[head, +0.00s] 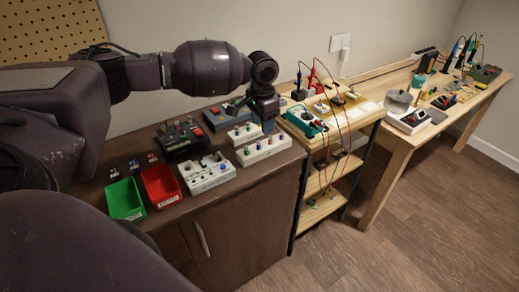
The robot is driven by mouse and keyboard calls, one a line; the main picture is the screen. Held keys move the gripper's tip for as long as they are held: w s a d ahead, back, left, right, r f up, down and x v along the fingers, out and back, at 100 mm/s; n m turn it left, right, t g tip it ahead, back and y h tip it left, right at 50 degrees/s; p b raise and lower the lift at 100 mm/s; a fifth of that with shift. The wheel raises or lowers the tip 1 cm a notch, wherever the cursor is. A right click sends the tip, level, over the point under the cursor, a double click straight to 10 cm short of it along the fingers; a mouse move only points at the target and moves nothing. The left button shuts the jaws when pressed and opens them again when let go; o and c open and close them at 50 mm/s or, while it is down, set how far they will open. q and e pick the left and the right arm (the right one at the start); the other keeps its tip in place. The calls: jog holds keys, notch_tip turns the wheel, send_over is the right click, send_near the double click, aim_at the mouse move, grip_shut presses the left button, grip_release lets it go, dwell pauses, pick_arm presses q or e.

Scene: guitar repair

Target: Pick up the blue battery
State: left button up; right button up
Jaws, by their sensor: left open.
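My left gripper (263,108) hangs at the end of my left arm above the back right part of the dark brown cabinet top (222,198). It is open, near the white pedal boxes. A small blue patch (268,126) shows just under it; I cannot tell whether this is the blue battery or part of something else. Several small dark pieces (133,164) with coloured marks lie behind the bins at the left; they are too small to identify. My right gripper is not in view.
A green bin (125,200) and a red bin (161,186) stand at the cabinet's front left. White boxes with coloured knobs (207,173) and a black box (181,140) crowd the top. A wooden shelf (318,185) with red cables and a wooden workbench (400,139) stand right.

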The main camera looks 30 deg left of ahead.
pick_arm(q)
jog(key=shift+w+a+r+n, duration=0.15)
jog(key=shift+a+r+n, duration=0.15)
jog(key=shift+a+r, duration=0.6)
send_over(259, 141)
notch_tip(259, 141, down, 4)
jog(key=shift+f+b, duration=0.25)
jog(key=shift+b, duration=0.15)
notch_tip(259, 141, down, 5)
jog(key=shift+f+b, duration=0.2)
jog(key=shift+b, duration=0.15)
jog(key=shift+f, duration=0.25)
jog(key=shift+a, duration=0.1)
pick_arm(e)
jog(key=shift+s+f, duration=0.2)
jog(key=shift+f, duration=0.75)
pick_arm(q)
jog(key=c, duration=0.7)
grip_shut()
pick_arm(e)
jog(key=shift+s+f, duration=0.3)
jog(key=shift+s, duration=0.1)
